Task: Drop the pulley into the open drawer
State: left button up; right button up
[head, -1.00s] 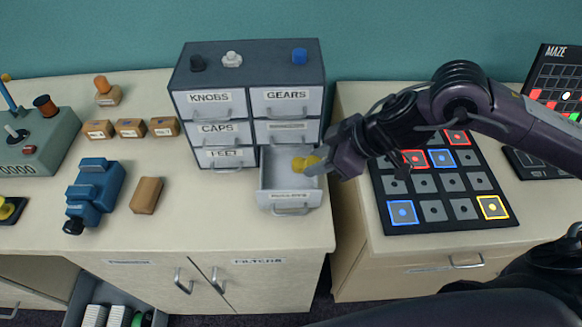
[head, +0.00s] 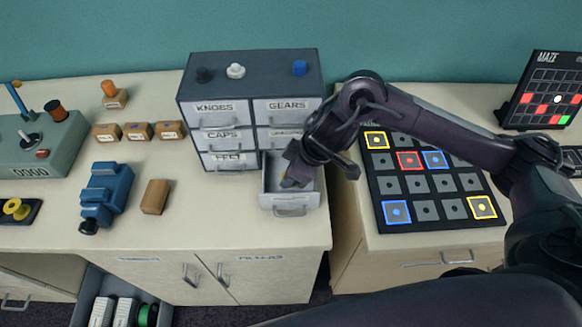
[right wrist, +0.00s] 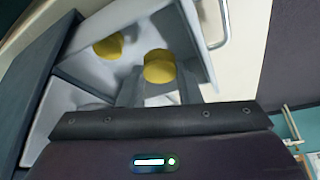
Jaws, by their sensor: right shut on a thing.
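The open drawer (head: 307,199) is pulled out at the bottom right of the grey cabinet (head: 215,77). My right gripper (head: 288,183) points down into the drawer's opening. In the right wrist view its fingers (right wrist: 159,78) are shut on a yellow pulley (right wrist: 159,66). A second yellow piece (right wrist: 108,46) lies on the drawer floor (right wrist: 75,72), apart from the held one. My arm hides much of the drawer in the head view. I cannot tell whether the held pulley touches the drawer floor. My left gripper is not in view.
Knobs stand on the cabinet top, including a blue one (head: 299,68). A dark button board (head: 430,213) lies to the right, under my arm. A blue vise-like device (head: 106,192) and a wooden block (head: 154,197) stand left.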

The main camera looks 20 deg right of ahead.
jog(key=shift+a+f, duration=0.1)
jog(key=shift+f, duration=0.6)
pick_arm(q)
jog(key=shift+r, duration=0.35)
pick_arm(e)
jog(key=shift+f, duration=0.15)
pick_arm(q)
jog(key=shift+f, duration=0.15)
pick_arm(e)
jog(key=shift+f, duration=0.6)
jog(key=o, duration=0.7)
jog(key=shift+c, duration=0.2)
